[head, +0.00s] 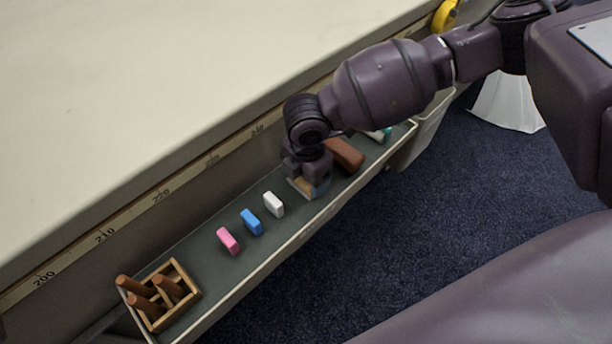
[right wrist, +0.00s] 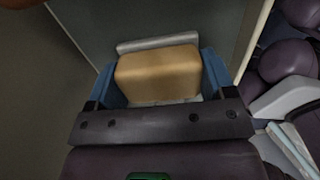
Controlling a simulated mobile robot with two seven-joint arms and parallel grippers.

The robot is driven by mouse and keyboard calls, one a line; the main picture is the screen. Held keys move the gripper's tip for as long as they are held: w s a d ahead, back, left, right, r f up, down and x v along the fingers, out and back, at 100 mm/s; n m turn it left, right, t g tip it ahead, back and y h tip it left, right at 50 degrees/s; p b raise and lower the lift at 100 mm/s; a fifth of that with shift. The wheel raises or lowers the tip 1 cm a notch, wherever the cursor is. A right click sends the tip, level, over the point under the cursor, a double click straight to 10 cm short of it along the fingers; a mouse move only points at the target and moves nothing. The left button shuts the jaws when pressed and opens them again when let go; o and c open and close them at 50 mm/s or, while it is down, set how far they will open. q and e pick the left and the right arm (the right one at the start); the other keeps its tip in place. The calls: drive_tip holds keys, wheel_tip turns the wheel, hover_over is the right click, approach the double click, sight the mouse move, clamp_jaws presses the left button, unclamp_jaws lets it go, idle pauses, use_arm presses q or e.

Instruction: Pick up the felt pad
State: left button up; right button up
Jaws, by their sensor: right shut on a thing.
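The felt pad (right wrist: 158,73) appears to be the tan, round-edged block with a pale grey layer along its far side in the right wrist view. My right gripper (head: 309,188) has its blue fingers on both sides of it and is shut on it. In the head view only a small tan part of the pad (head: 299,185) shows beside the fingers, low at the grey tray (head: 205,262). I cannot tell whether the pad touches the tray floor. My left gripper is not in view.
In the tray, white (head: 273,204), blue (head: 251,222) and pink (head: 228,241) blocks lie left of my gripper. A wooden rack (head: 184,279) with brown pegs stands at the near end. A brown block (head: 345,154) lies close on the right. The table edge (head: 150,198) runs alongside.

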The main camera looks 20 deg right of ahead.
use_arm(q)
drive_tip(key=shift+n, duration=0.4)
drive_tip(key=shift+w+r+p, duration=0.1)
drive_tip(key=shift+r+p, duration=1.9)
drive_tip(key=shift+p, duration=0.9)
use_arm(e)
wheel_tip(320, 180, up, 20)
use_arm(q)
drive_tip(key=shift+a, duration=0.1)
